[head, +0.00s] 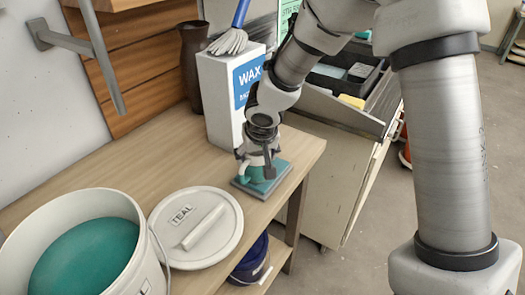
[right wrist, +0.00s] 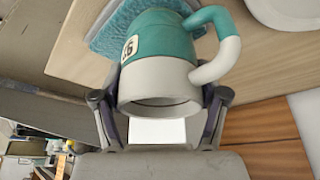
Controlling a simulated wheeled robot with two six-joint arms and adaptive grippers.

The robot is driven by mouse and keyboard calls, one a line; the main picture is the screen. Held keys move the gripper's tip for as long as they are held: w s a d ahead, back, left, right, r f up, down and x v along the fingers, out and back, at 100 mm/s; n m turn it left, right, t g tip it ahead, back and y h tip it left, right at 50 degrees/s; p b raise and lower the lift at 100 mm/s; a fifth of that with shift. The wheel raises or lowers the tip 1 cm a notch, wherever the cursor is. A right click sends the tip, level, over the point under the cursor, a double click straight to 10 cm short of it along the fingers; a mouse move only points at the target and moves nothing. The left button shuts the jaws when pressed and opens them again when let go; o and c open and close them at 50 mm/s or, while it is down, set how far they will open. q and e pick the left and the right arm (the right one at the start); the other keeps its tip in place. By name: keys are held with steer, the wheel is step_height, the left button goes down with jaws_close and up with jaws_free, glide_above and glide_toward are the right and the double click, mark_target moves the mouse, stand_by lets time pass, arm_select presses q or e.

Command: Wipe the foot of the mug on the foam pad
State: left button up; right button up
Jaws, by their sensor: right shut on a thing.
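The mug (right wrist: 160,65) is pale grey around its mouth and teal towards its foot, with a handle that is part teal, part white and a small numbered label. My right gripper (right wrist: 165,100) is shut on it, one finger on each side near the mouth. In the head view the mug (head: 257,174) hangs mouth up below my right gripper (head: 257,160), partly hidden by the fingers. The blue-teal foam pad (head: 284,168) lies directly under it; it also shows in the right wrist view (right wrist: 104,38). Whether the foot touches the pad is unclear. My left gripper is out of view.
A bucket of teal glaze (head: 85,258) stands front left on the wooden table (head: 120,165), with a TEAL lid (head: 180,243) between bucket and pad. A WAX box (head: 218,100) and a dark vase (head: 193,60) stand behind. The pad lies near the table's right edge.

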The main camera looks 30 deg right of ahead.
steer(key=shift+s+a, duration=0.1)
steer(key=shift+a, duration=0.3)
steer(key=shift+w+d+b, duration=0.25)
steer(key=shift+w+d, duration=0.05)
steer(key=shift+d, duration=0.35)
steer(key=shift+w+d+b, duration=0.25)
steer(key=shift+d, duration=0.4)
steer(key=shift+w+d, duration=0.25)
steer(key=shift+d, duration=0.4)
steer(key=shift+w+d, duration=0.25)
steer(key=shift+d, duration=0.45)
steer(key=shift+w+d, duration=0.25)
steer(key=shift+d, duration=0.4)
step_height(320, 180, up, 7)
steer(key=p, duration=0.4)
